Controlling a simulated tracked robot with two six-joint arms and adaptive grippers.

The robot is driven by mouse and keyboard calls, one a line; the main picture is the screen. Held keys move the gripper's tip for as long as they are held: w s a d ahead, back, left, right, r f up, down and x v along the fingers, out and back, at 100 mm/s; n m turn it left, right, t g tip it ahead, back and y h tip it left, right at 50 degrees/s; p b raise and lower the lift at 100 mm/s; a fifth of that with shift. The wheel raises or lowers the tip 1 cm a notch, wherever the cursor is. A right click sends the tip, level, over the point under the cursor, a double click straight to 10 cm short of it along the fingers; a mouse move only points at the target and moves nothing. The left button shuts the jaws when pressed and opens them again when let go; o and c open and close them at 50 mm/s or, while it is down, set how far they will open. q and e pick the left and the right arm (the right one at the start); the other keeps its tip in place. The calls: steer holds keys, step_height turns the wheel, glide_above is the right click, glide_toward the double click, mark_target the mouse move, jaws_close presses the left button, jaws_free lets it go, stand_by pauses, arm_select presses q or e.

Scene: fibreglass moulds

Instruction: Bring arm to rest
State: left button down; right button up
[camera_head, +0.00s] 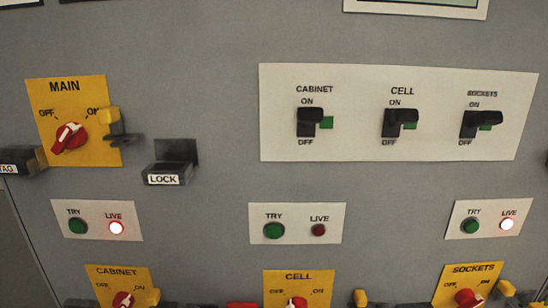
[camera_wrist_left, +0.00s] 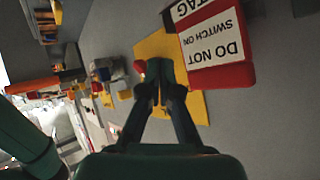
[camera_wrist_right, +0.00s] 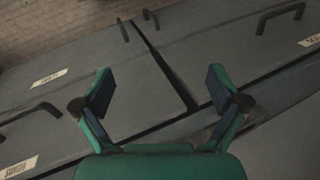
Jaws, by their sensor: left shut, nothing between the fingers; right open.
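My left gripper (camera_wrist_left: 158,92) is shut and empty in the left wrist view. Its fingertips point at a yellow plate (camera_wrist_left: 190,105) on the grey panel; I cannot tell if they touch. A red and white tag (camera_wrist_left: 217,45) reading DO NOT SWITCH ON is right of the fingers, apart from them. My right gripper (camera_wrist_right: 160,92) is open and empty in the right wrist view, in front of grey cabinet doors (camera_wrist_right: 110,60). Neither gripper shows in the head view. There, the panel has a yellow MAIN plate (camera_head: 85,160) with a red knob (camera_head: 69,137).
The head view shows a white plate with three black switches (camera_head: 310,122), a LOCK holder (camera_head: 168,174) and TRY/LIVE plates (camera_head: 297,238). The left and right LIVE lamps glow; the middle one is dark. Dark door handles (camera_wrist_right: 280,15) stick out in the right wrist view.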

arm_select(q)
steer(key=s+a+f+n+g+y, duration=0.1)
steer(key=s+a+f+n+g, duration=0.2)
steer(key=f, duration=0.6)
steer(key=s+a+f+n+g+y, duration=0.15)
steer(key=s+f+n, duration=0.35)
steer(key=f, duration=0.5)
steer(key=s+a+f+n+g, duration=0.3)
steer(key=s+f+n, duration=0.3)
steer(key=s+f, duration=0.3)
steer(key=s+y, duration=0.1)
steer(key=s, duration=0.2)
steer(key=shift+s+a+f, duration=0.2)
steer(key=shift+a+f, duration=0.05)
steer(key=shift+f, duration=0.1)
